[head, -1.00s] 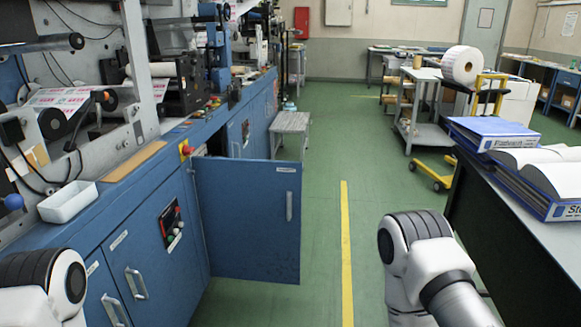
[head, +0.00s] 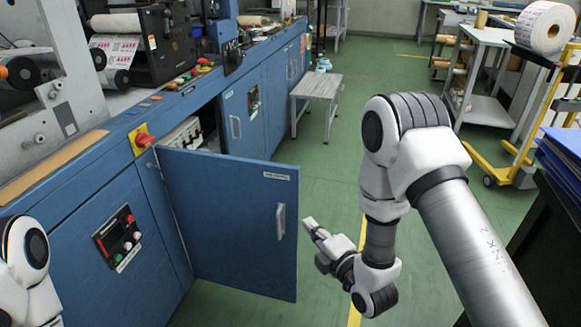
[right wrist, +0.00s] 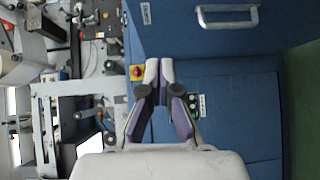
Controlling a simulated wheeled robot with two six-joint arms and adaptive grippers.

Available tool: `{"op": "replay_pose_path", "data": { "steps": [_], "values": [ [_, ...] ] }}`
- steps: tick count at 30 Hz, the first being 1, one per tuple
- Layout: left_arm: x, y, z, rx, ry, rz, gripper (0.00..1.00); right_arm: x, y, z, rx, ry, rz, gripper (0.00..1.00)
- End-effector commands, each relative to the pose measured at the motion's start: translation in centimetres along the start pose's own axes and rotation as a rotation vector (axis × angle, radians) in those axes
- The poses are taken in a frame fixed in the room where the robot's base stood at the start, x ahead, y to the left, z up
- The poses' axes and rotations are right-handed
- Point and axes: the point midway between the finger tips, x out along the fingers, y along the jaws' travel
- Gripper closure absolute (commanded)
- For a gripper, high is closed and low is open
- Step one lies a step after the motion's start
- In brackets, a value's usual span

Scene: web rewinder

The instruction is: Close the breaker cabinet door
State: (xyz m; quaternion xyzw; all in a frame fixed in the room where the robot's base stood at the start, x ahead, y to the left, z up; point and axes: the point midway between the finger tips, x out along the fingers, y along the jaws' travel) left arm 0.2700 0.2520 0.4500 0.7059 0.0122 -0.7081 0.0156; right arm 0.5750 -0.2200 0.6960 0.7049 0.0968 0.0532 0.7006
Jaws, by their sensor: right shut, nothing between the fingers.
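The blue breaker cabinet door (head: 225,215) stands open, swung out from the machine's blue front into the aisle. Its silver handle (head: 281,221) is near the free edge. Behind it, part of the cabinet opening (head: 187,137) shows pale parts inside. My right gripper (head: 309,227) is just right of the door's free edge, near handle height, shut and empty. I cannot tell the exact gap to the door. In the right wrist view, the shut fingers (right wrist: 160,68) point toward the door (right wrist: 185,38) and its handle (right wrist: 228,17). My left gripper is out of view.
A red knob on a yellow plate (head: 143,139) sits above the door's hinge side. A button panel (head: 118,236) is on the blue front at left. A grey step stool (head: 317,90) stands beyond the door. Green floor is clear behind the door.

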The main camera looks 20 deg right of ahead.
Motion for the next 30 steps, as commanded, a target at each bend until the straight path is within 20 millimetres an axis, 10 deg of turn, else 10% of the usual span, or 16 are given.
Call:
{"op": "replay_pose_path", "data": {
  "steps": [11, 30],
  "values": [
    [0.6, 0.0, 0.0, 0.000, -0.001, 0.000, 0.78, 2.1, 2.8, 0.4, -0.013, -0.004, 0.062, 1.00],
    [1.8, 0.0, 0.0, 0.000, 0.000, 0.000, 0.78, 13.2, 3.3, 2.8, -0.008, -0.006, 0.060, 1.00]
  ]
}}
